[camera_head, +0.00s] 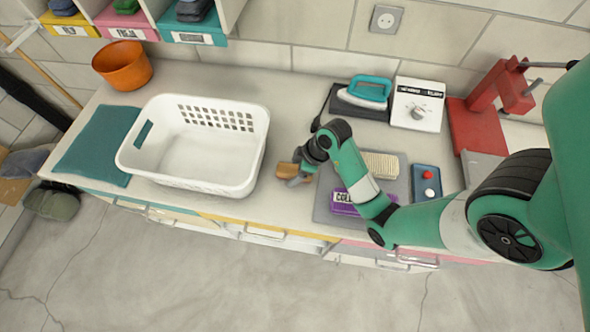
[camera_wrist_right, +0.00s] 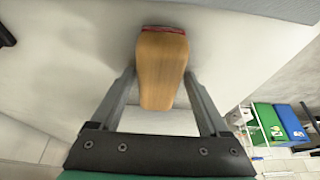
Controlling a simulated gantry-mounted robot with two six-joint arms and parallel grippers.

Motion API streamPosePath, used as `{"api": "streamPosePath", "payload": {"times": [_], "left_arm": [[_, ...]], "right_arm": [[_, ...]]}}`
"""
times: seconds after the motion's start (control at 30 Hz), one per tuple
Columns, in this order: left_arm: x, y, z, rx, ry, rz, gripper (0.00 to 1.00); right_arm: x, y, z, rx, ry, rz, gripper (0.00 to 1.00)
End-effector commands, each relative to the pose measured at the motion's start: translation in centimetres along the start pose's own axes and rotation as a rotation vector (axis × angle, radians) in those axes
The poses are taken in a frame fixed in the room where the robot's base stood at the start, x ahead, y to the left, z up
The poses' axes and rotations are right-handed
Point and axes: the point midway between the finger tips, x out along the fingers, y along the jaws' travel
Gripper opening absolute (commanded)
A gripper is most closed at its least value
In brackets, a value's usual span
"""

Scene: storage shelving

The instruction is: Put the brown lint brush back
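The brown lint brush (camera_head: 287,170) is on the counter, just right of the white basket. In the right wrist view its tan-brown handle (camera_wrist_right: 161,70) points toward the camera, with a red edge at its far end. My right gripper (camera_head: 298,178) is at the brush, and its two fingers (camera_wrist_right: 160,75) lie on either side of the handle. The right fingertip looks very close to the handle and a thin gap seems to show at the left one; I cannot tell whether they press on it. My left gripper is not in view.
The white laundry basket (camera_head: 246,187) stands close left. A grey mat (camera_head: 325,208) holds a cream-bristled piece (camera_head: 381,165) and a purple label (camera_head: 345,209). Behind are an iron (camera_head: 366,92) and a white dial box (camera_head: 417,104). An orange pot (camera_head: 122,68) stands back left.

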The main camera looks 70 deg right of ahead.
Motion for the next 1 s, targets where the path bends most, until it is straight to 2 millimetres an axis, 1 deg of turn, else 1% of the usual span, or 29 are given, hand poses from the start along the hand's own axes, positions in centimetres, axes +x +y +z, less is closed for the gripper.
{"api": "streamPosePath", "payload": {"times": [0.33, 0.47, 0.57, 0.73, 0.8, 0.9, 1.0], "left_arm": [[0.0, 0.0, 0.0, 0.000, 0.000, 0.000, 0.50], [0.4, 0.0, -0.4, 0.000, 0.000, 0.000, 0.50], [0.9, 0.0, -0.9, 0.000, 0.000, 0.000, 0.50], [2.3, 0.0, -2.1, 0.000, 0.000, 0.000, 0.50], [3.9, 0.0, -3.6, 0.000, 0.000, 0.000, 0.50], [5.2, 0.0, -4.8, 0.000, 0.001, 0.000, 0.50], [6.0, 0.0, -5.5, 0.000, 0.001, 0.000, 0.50]], "right_arm": [[0.0, 0.1, 0.0, 0.001, -0.001, 0.002, 0.87], [-0.8, 0.1, -0.2, 0.001, 0.001, 0.003, 0.87], [-2.6, 0.1, -0.3, 0.002, 0.003, 0.004, 0.87], [-7.2, 0.2, -0.4, 0.002, 0.003, 0.007, 0.87], [-9.1, 0.0, -0.5, 0.004, -0.001, 0.001, 0.87], [-10.8, 0.0, -0.5, 0.003, -0.001, 0.002, 0.87], [-11.8, 0.0, -0.3, 0.003, -0.001, 0.002, 0.87]]}}
